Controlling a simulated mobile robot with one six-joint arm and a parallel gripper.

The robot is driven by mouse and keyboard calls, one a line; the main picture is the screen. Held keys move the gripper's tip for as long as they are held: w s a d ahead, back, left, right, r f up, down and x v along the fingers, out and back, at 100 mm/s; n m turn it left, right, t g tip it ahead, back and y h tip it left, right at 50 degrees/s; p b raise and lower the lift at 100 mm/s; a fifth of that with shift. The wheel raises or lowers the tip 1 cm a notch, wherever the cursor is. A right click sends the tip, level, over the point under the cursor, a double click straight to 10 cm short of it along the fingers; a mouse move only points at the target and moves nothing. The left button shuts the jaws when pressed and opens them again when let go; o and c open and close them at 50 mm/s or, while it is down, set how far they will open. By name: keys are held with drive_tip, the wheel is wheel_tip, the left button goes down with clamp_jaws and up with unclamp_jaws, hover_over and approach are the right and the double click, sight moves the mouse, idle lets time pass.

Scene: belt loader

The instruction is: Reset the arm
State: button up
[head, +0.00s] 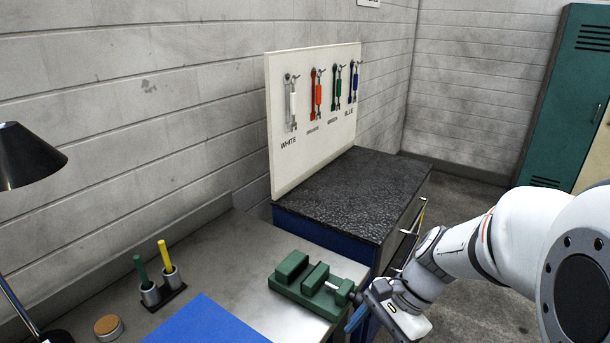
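My arm reaches in from the right edge. Its end with my gripper (364,310) is low in the picture, beside the right end of a green vise (311,285) on the metal workbench (235,262). The fingers are small and partly hidden by the wrist, so I cannot tell whether they are open or shut. A narrow blue piece shows just below the gripper; I cannot tell whether it is held. I cannot tell whether the gripper touches the vise.
A dark-topped blue cabinet (350,195) stands behind the vise. Its white board (318,65) holds several coloured tools over colour labels. A blue mat (205,325), a holder with green and yellow sticks (163,292), a round lid (108,326) and a black lamp (28,158) are left.

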drive_tip(key=s+d+r+n+t+h, duration=0.3)
drive_tip(key=r+n+t+h, duration=0.2)
drive_tip(key=n, duration=0.6)
drive_tip(key=shift+s+d+r+n+h, duration=0.15)
drive_tip(key=shift+d+r+n+h, duration=0.3)
drive_tip(key=shift+r, duration=0.5)
